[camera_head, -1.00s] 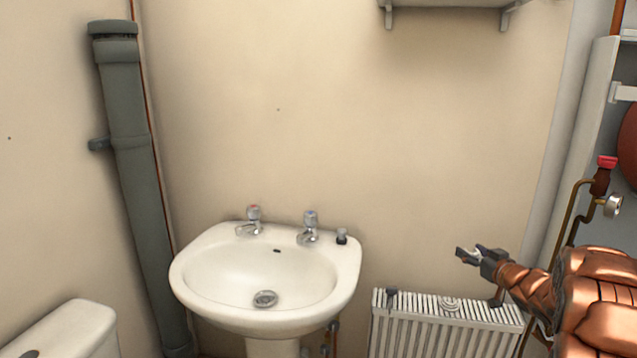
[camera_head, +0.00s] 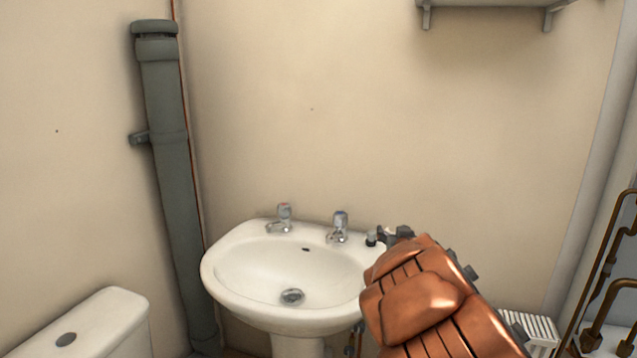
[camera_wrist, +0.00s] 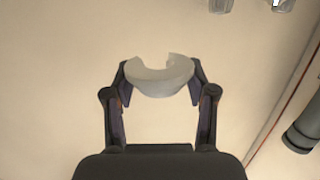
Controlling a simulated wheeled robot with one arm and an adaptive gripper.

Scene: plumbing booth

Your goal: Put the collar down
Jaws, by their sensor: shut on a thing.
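The collar (camera_wrist: 160,80) is a pale grey, C-shaped piece with its gap facing away from my palm. In the wrist view it sits between the two fingertips of my gripper (camera_wrist: 160,76), which is shut on it. My copper-coloured arm hides the basin's right edge. The collar is hard to make out in the head view.
Two taps, one left (camera_head: 283,217) and one right (camera_head: 340,226), stand on the basin's back ledge. A grey soil pipe (camera_head: 172,170) runs up the wall at left. A cistern (camera_head: 90,325) is at lower left. A radiator (camera_head: 538,325) shows partly behind my arm. A shelf (camera_head: 490,3) hangs above.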

